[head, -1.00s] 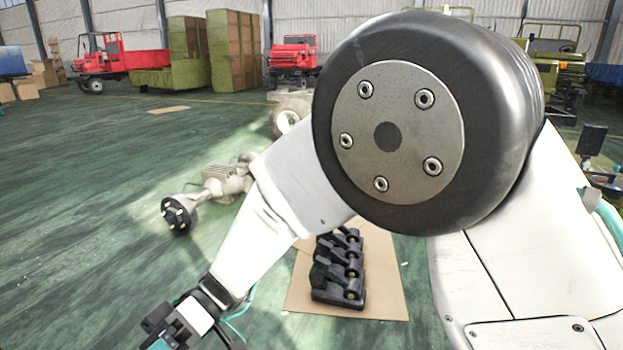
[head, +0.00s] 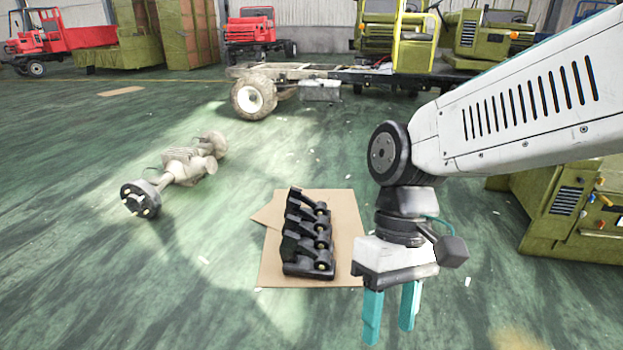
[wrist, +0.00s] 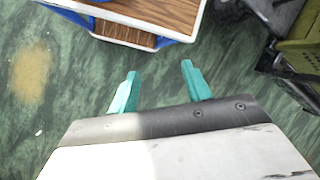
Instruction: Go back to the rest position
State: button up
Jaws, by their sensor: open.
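My gripper (head: 391,325) hangs from my white arm at the lower right of the head view, with its two teal fingers pointing down. The fingers are apart and nothing is between them. In the wrist view my gripper (wrist: 158,85) also shows its two teal fingers spread, with green floor between them. In the head view, the gripper is to the right of and in front of a black cast part.
The black part (head: 308,235) lies on flat cardboard (head: 345,215). An axle (head: 180,165) lies on the floor at left. A vehicle chassis (head: 320,75) stands behind. A green cabinet (head: 570,215) is at right.

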jog(key=s+d+r+m+t, duration=0.1)
jog(key=d+r+m+t, duration=0.1)
jog(key=d, duration=0.6)
jog(key=s+d+r+m+t, duration=0.1)
jog(key=d+r+m+t, duration=0.2)
jog(key=d, duration=0.5)
jog(key=shift+s+d+m+t+h, duration=0.3)
jog(key=shift+m+t+h, duration=0.15)
jog(key=shift+t, duration=0.25)
